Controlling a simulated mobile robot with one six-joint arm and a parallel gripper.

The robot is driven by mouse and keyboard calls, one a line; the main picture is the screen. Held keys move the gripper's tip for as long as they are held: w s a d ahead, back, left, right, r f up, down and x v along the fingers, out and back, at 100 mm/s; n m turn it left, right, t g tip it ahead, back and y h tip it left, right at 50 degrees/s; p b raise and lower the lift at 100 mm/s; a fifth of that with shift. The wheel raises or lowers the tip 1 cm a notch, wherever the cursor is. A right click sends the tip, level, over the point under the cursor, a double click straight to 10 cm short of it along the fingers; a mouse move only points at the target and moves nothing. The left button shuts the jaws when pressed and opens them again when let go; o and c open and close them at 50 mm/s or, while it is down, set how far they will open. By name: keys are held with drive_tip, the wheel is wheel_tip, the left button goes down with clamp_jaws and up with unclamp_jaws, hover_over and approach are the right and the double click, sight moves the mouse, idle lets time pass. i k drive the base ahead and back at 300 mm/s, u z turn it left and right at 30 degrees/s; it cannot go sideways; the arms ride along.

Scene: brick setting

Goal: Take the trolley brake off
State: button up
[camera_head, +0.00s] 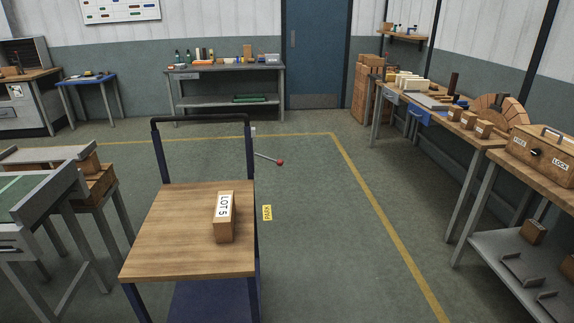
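The trolley (165,232) stands in front of me, with a wooden top, dark blue legs and a dark push handle (200,119) at its far end. A brake lever (265,157) sticks out to the right from the handle's right post and ends in a red knob (280,162). A yellow tag (267,212) reading "PARK" shows right of the trolley top, below the lever. A wooden block labelled "LOT 5" (223,230) lies on the trolley top. The wheels are not visible. My gripper is not in view.
A long wooden bench (545,170) with boxes runs along the right. A grey-framed table (40,205) stands close on the trolley's left. A tool bench (225,70) and blue door (312,55) are at the back. The floor (330,235) right of the trolley is clear, with a yellow line (390,240).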

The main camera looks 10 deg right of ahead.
sight(280, 163)
drive_tip(key=u, duration=0.3)
drive_tip(key=i, duration=1)
drive_tip(key=z, duration=0.55)
drive_tip(key=k, duration=0.55)
drive_tip(key=u, duration=1.75)
